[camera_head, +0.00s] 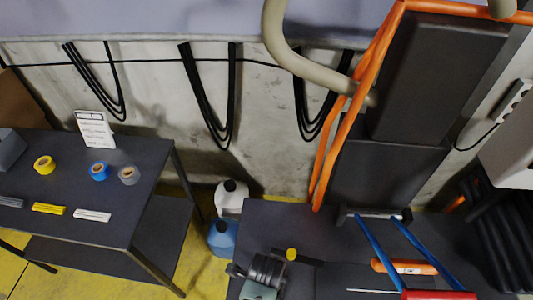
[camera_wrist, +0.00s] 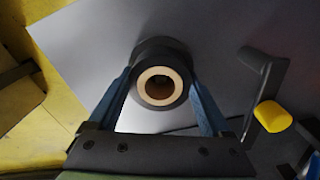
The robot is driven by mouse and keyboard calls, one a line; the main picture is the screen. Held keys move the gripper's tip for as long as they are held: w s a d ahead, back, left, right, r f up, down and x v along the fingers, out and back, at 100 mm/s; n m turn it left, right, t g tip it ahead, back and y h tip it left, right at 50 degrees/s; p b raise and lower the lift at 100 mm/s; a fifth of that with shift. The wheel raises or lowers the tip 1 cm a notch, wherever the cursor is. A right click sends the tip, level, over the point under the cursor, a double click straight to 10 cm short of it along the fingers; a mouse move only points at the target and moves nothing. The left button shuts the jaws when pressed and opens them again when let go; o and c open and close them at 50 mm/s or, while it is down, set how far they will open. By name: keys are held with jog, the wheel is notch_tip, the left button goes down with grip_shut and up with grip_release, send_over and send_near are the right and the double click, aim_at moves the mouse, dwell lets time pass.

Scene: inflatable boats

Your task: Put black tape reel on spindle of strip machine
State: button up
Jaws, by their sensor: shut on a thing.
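In the wrist view, a black tape reel (camera_wrist: 144,94) with a pale ring-shaped core sits between the blue fingers of my gripper (camera_wrist: 161,78). The fingers are shut on its two sides. The reel's open core faces the camera and is brown inside. A dark crank with a yellow knob (camera_wrist: 272,116), seemingly part of the strip machine, stands right of the reel, apart from my right finger. In the head view, the yellow knob (camera_head: 291,254) shows beside a dark ribbed cluster (camera_head: 265,268) near the bottom. I cannot make out the spindle or whether the reel is around it.
A left table (camera_head: 80,175) holds yellow (camera_head: 44,165), blue (camera_head: 98,171) and grey (camera_head: 128,175) tape rolls and a sign (camera_head: 95,130). The right table (camera_head: 270,220) carries blue bars (camera_head: 377,250) and an orange cylinder (camera_head: 403,267). Two jugs stand between the tables.

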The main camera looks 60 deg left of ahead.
jog(key=shift+f, duration=0.15)
jog(key=o, duration=1.2)
jog(key=shift+o, duration=0.2)
notch_tip(320, 180, up, 12)
jog(key=shift+r, duration=0.2)
